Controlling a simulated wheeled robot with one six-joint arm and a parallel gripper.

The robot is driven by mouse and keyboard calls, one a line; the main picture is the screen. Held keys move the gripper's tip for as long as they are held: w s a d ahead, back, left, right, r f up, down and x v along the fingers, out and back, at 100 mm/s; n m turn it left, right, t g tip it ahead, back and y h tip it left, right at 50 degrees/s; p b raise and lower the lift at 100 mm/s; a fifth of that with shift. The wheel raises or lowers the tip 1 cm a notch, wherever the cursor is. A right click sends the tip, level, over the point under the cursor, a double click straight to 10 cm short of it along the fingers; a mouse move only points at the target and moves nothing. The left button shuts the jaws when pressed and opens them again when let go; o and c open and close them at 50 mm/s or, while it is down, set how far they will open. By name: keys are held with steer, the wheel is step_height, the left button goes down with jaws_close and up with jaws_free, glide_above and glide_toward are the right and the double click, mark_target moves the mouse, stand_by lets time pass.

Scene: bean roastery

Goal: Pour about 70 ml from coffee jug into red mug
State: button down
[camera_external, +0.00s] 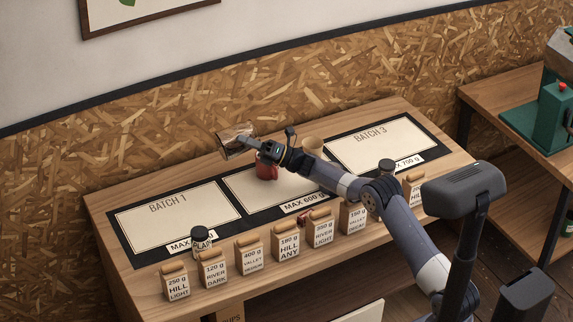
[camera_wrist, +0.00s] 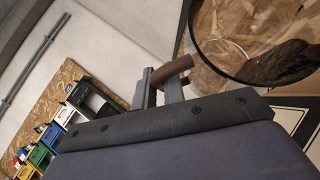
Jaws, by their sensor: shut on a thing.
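The coffee jug (camera_external: 236,143) is a clear glass vessel, held above the table and looking tilted. In the wrist view the glass jug (camera_wrist: 225,45) is at upper right, with dark coffee lying in it. My gripper (camera_external: 255,142) is shut on its brown handle (camera_wrist: 178,68); the gripper's fingers (camera_wrist: 162,86) show on either side of it. The red mug (camera_external: 266,171) stands on the middle mat, below my gripper and to the right of the jug. My wrist partly covers the mug. I cannot tell whether coffee is flowing or what is inside the mug.
A beige cup (camera_external: 313,143) stands just behind my forearm. Several labelled bags, such as the HILL LIGHT bag (camera_external: 176,284), line the table's front edge. A dark-lidded jar (camera_external: 200,238) stands by the BATCH 1 mat (camera_external: 170,222). The BATCH 3 mat (camera_external: 385,145) looks mostly clear.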

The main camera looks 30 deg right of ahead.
steer(key=shift+a+f+n+g+h+p, duration=0.4)
steer(key=shift+a+f+n+g, duration=0.3)
steer(key=shift+a+f, duration=0.25)
steer(key=f+h+p, duration=0.1)
steer(key=f+n+g+p, duration=0.1)
steer(key=p, duration=0.1)
steer(key=shift+a+f+h, duration=0.3)
steer(key=shift+a+h, duration=0.05)
steer(key=shift+h, duration=0.05)
steer(key=shift+f+n, duration=0.15)
steer(key=shift+n, duration=0.15)
steer(key=shift+a+r+g+p, duration=0.1)
steer(key=shift+r+g+p, duration=0.2)
steer(key=shift+p, duration=0.35)
stand_by(0.3)
